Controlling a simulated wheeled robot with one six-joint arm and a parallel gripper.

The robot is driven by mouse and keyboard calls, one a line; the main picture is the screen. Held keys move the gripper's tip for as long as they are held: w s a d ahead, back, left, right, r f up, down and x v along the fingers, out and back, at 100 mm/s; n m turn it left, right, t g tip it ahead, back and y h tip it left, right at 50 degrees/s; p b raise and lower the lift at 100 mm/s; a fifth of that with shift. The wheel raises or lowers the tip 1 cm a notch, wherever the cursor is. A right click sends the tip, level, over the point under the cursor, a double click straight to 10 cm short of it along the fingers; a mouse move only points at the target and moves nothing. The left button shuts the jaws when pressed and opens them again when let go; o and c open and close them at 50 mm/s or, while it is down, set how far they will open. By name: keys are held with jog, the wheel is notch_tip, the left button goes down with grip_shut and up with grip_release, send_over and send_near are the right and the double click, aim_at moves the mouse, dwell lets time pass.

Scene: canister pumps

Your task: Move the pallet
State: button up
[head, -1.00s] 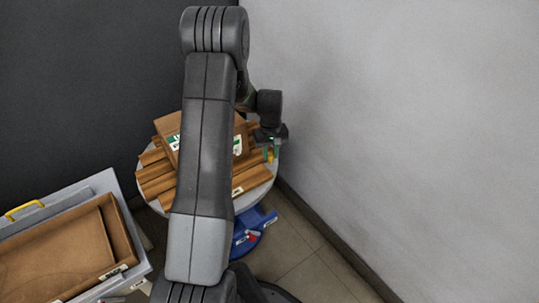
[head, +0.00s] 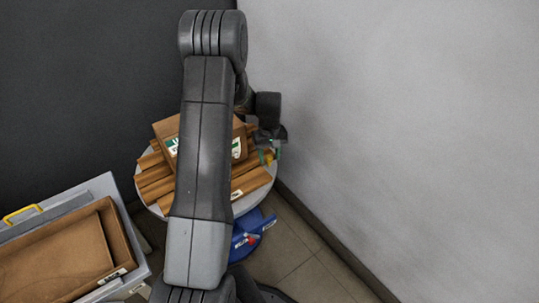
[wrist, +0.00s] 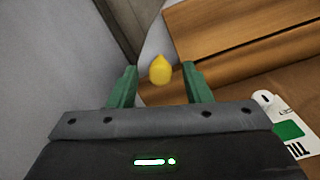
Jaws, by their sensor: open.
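The brown wooden pallet (head: 155,184), made of slats, lies on a round pale table (head: 146,203). A brown cardboard box (head: 166,130) rests on top of it. In the wrist view the pallet's boards (wrist: 235,35) fill the upper right, with the box (wrist: 300,95) at the right. My gripper (head: 270,153) is at the right edge of the table, beside the pallet. In the wrist view its green fingers (wrist: 160,67) are apart, with a yellow lemon-like object (wrist: 160,70) showing between them; whether they touch it I cannot tell. My arm hides the middle of the pallet and box.
A grey container (head: 110,190) with a yellow handle (head: 22,212) and a brown tray (head: 60,255) stand at the lower left. A blue object (head: 255,226) is below the table. A light wall (head: 400,120) is close on the right, a dark wall (head: 80,90) behind.

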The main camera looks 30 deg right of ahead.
notch_tip(320, 180, up, 14)
jog(key=p, duration=0.2)
jog(key=shift+f+p, duration=0.2)
jog(key=shift+p, duration=0.1)
notch_tip(320, 180, down, 14)
jog(key=b, duration=0.2)
jog(key=shift+b, duration=0.4)
jog(key=shift+r, duration=0.15)
